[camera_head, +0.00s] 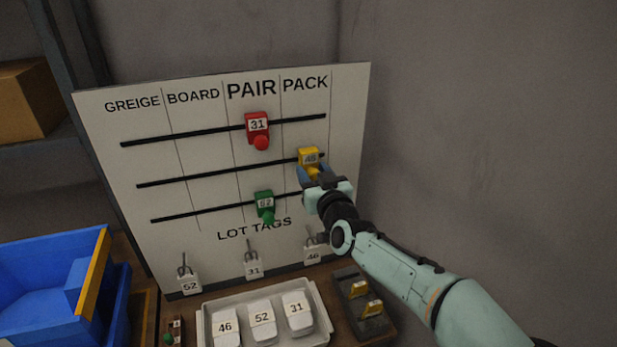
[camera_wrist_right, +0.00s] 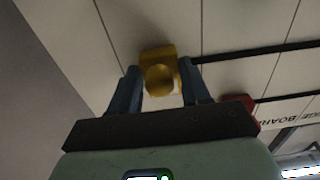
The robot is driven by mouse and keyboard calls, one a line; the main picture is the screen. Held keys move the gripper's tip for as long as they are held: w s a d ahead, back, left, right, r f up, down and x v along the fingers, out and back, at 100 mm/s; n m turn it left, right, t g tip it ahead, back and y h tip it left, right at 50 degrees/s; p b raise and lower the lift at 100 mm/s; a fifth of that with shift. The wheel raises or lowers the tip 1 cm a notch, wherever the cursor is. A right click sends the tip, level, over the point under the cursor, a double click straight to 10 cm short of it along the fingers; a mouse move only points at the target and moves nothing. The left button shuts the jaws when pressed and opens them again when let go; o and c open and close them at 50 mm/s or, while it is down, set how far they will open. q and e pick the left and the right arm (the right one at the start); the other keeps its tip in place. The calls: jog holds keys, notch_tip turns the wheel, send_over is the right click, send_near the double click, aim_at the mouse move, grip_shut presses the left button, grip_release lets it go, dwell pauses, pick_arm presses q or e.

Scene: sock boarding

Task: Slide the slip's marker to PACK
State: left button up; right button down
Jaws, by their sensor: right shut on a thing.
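A white board (camera_head: 108,125) carries three black horizontal rails under the headings GREIGE, BOARD, PAIR and PACK. The yellow marker (camera_head: 308,157), numbered 46, is on the middle rail in the PACK column. My right gripper (camera_head: 313,174) is shut on it; in the right wrist view the blue fingers stand on either side of the yellow marker (camera_wrist_right: 159,72). The red marker (camera_head: 257,127), numbered 31, is on the top rail in the PAIR column. The green marker (camera_head: 265,204), numbered 62 or 52, is on the bottom rail under PAIR. My left gripper is not in view.
Tags hang on hooks under LOT TAGS (camera_head: 254,230). A white tray (camera_head: 327,331) holds white packs marked 46, 52 and 31. A dark holder (camera_head: 359,312) with yellow pieces lies right of it. A blue bin (camera_head: 45,265) stands at the left, a cardboard box (camera_head: 28,98) on a shelf.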

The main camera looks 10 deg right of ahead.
jog(key=shift+d, duration=0.25)
jog(key=c, duration=0.9)
grip_release()
jog(key=shift+d, duration=0.1)
jog(key=shift+o, duration=0.2)
jog(key=shift+s, duration=0.25)
jog(key=s+d+b, duration=0.1)
jog(key=s+d, duration=0.1)
jog(key=s, duration=1)
jog(key=shift+s+d, duration=0.15)
jog(key=shift+s, duration=0.15)
jog(key=shift+f, duration=0.1)
